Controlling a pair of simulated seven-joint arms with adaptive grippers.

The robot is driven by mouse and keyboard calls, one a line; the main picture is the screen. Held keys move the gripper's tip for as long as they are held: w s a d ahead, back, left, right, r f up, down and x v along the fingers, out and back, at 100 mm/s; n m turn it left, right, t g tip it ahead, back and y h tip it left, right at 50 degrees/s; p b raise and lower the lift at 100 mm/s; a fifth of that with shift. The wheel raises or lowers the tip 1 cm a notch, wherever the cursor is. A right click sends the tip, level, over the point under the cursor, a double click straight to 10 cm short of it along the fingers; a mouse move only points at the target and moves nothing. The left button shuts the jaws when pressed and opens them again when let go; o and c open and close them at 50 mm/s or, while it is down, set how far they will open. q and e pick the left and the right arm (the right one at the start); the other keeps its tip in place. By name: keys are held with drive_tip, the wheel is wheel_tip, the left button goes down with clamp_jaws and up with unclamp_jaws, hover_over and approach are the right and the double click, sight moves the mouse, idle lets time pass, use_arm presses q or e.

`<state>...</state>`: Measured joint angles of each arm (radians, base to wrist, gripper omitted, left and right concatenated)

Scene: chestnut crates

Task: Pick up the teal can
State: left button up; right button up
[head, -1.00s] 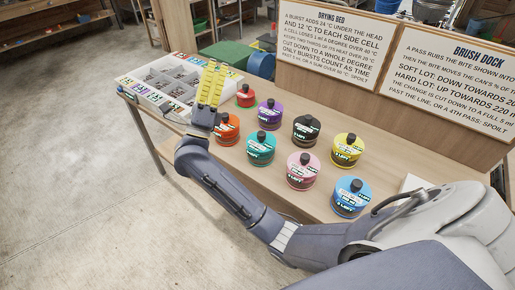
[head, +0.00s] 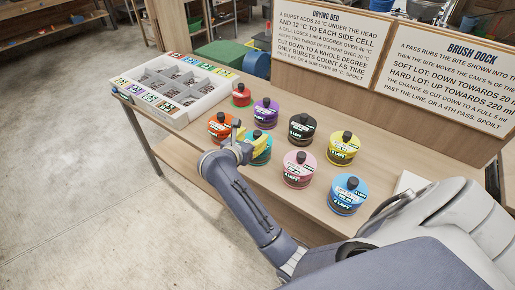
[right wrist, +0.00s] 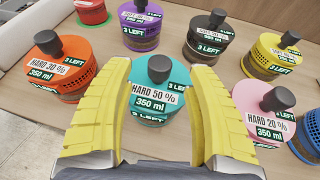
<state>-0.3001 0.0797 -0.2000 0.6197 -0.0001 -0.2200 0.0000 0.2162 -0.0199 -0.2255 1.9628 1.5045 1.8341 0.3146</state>
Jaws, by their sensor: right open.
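The teal can (head: 262,156) stands upright on the bench, with a black knob on its lid. In the right wrist view the teal can (right wrist: 180,76) carries a label reading "HARD 50 %", "350 ml". My right gripper (head: 240,138) has yellow fingers and is at the can, partly covering it in the head view. In the right wrist view the open right gripper (right wrist: 158,68) has one finger on each side of the can's lower part; contact cannot be told. My left gripper is not in view.
Close around stand an orange can (head: 216,121), purple can (head: 266,118), black can (head: 302,134), pink can (head: 298,178), yellow can (head: 343,155), blue can (head: 347,203) and small red can (head: 241,98). A divided white tray (head: 213,100) is at the bench's left end. Sign boards (head: 320,48) stand behind.

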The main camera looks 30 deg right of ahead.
sight(256, 134)
drive_tip(key=shift+x, duration=2.2)
drive_tip(key=shift+c, duration=0.3)
clamp_jaws()
drive_tip(key=shift+r, duration=0.1)
